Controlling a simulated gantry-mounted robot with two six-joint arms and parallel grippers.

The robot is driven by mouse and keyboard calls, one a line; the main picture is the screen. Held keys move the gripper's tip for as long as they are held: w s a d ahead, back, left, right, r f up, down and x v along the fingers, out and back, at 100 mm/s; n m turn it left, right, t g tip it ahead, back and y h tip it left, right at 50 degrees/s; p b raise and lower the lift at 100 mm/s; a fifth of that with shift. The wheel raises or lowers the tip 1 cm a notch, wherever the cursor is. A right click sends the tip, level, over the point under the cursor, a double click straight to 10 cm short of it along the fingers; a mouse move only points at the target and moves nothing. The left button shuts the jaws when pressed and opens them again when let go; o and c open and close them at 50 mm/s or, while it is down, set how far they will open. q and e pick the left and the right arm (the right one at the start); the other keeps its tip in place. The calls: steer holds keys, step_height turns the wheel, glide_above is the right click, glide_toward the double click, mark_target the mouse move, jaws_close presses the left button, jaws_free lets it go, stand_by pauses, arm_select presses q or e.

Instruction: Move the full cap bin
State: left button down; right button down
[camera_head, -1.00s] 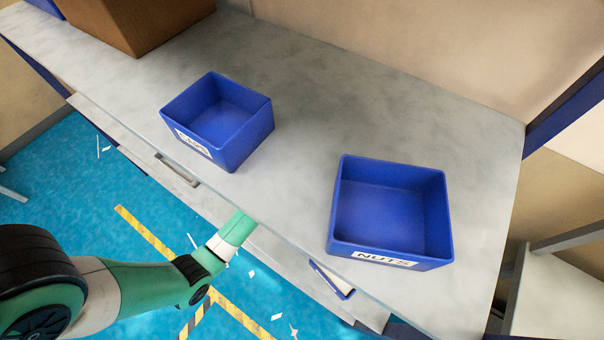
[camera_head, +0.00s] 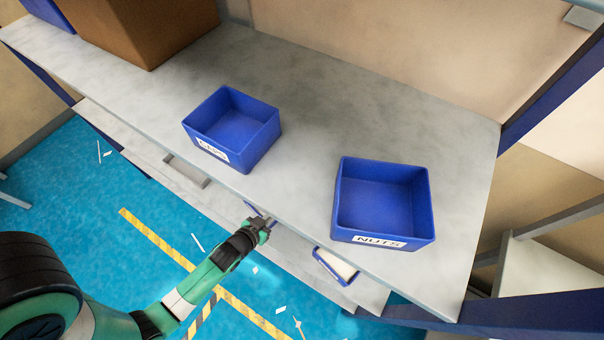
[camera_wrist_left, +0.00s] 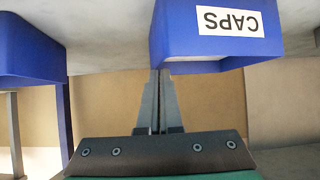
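A blue bin labelled CAPS (camera_head: 226,158) stands on the grey tabletop and looks empty inside. A blue bin labelled NUTS (camera_head: 383,243) stands to its right, also empty-looking. My left gripper (camera_head: 264,222) is at the table's front edge, between and in front of these two bins. In the left wrist view a CAPS bin (camera_wrist_left: 268,40) appears upside down, just beyond my fingertips (camera_wrist_left: 161,72); I cannot tell which shelf it stands on. The fingers are close together with nothing between them. My right gripper is out of view.
A lower shelf (camera_head: 285,258) runs under the table front, with a blue bin (camera_head: 322,262) partly hidden there. A brown box (camera_head: 140,35) stands at the back left. Another blue bin (camera_wrist_left: 28,50) is at the left in the wrist view.

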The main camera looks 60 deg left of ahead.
arm_select(q)
steer(key=shift+s+d+f, duration=0.1)
steer(key=shift+s+f, duration=0.15)
steer(key=shift+f, duration=0.2)
steer(key=shift+r+p, duration=0.85)
steer(key=shift+r, duration=0.05)
